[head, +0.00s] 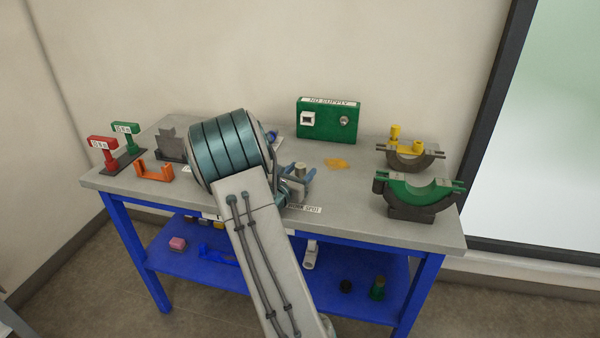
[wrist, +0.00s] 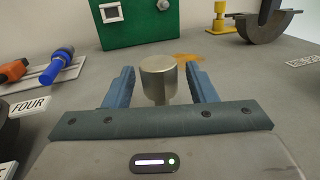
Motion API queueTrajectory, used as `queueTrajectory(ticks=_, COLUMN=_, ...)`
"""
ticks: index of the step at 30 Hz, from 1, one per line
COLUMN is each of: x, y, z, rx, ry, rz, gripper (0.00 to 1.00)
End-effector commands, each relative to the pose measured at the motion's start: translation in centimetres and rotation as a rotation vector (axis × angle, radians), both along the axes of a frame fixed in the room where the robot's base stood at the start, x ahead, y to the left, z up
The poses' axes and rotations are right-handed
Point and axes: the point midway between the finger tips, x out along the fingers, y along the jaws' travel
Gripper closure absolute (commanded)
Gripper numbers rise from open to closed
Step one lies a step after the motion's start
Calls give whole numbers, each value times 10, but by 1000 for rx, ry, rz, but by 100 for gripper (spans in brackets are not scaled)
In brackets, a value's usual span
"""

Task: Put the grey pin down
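The grey pin (head: 300,168) is upright near the middle of the bench, behind the work spot label. In the wrist view the pin (wrist: 159,78) shows a wide round metal head on a narrower stem. Its lower end is hidden behind my gripper's body, so I cannot tell if it touches the bench. My gripper (head: 298,177) has its two blue fingers on either side of the pin. In the wrist view my gripper (wrist: 160,84) is open, with a visible gap between each finger and the pin's head.
A green supply box (head: 328,121) stands behind. An orange-yellow patch (head: 337,163) lies on the bench. Green and grey half-round clamps (head: 420,194) stand at the right. An orange bracket (head: 154,171) and red and green tagged stands (head: 104,147) are at the left.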

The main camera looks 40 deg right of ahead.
Motion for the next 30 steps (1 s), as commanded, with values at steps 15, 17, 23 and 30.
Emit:
queueTrajectory(ticks=15, x=-30, y=66, z=3, rx=1, ry=0, rz=4, gripper=49)
queueTrajectory(ticks=17, x=-35, y=77, z=2, rx=1, ry=0, rz=4, gripper=49)
queueTrajectory(ticks=23, x=-48, y=101, z=3, rx=0, ry=-1, rz=1, gripper=49)
queueTrajectory(ticks=30, x=-74, y=103, z=13, rx=82, ry=-67, rz=-96, gripper=49)
